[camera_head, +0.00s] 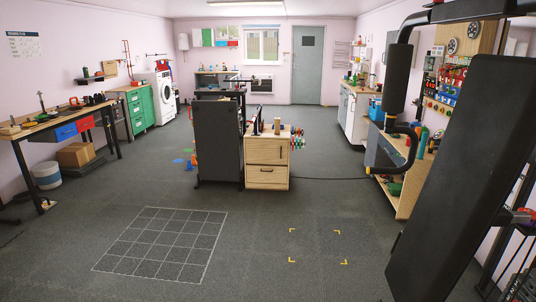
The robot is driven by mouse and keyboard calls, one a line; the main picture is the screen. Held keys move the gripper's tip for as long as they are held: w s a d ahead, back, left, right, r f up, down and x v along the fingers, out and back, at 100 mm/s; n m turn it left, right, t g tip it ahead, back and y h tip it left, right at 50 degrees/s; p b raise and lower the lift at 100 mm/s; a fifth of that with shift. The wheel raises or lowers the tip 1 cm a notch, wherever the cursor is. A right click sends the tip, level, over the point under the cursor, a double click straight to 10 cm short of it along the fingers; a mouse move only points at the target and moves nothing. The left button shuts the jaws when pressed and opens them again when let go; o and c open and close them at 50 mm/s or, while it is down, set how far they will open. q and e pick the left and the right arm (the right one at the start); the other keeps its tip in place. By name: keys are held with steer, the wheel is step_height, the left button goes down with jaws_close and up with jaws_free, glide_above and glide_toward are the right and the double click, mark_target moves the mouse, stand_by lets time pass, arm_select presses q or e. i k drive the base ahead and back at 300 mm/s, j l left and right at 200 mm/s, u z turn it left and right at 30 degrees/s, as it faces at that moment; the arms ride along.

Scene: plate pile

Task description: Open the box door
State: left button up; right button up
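No box is clearly marked out as the one with the door. A light wooden cabinet (267,179) stands mid-room with two closed fronts, each with a dark handle. A brown cardboard box (76,155) sits under the workbench at the left, and I cannot make out a door on it. Neither of my grippers is in view.
A dark upright panel (218,146) stands beside the cabinet. Black padded gym equipment (463,165) fills the right foreground. A workbench (58,125) and green cabinet (140,112) line the left wall. The floor ahead is clear, with a white grid (162,244) and yellow corner marks.

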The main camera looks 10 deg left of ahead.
mark_target(258, 150)
steer(key=i+j+u, duration=0.35)
steer(key=j, duration=0.3)
steer(key=i+j+u, duration=0.3)
steer(key=i+j, duration=0.15)
steer(key=j, duration=0.15)
steer(key=i+j, duration=0.2)
steer(key=i, duration=0.25)
steer(key=i+j+z, duration=0.1)
steer(key=i, duration=0.4)
steer(key=i+j+z, duration=0.1)
steer(key=i+j, duration=0.15)
steer(key=i, duration=0.2)
steer(key=i+z, duration=0.25)
steer(key=i, duration=0.7)
steer(key=i+z, duration=0.3)
steer(key=i, duration=0.6)
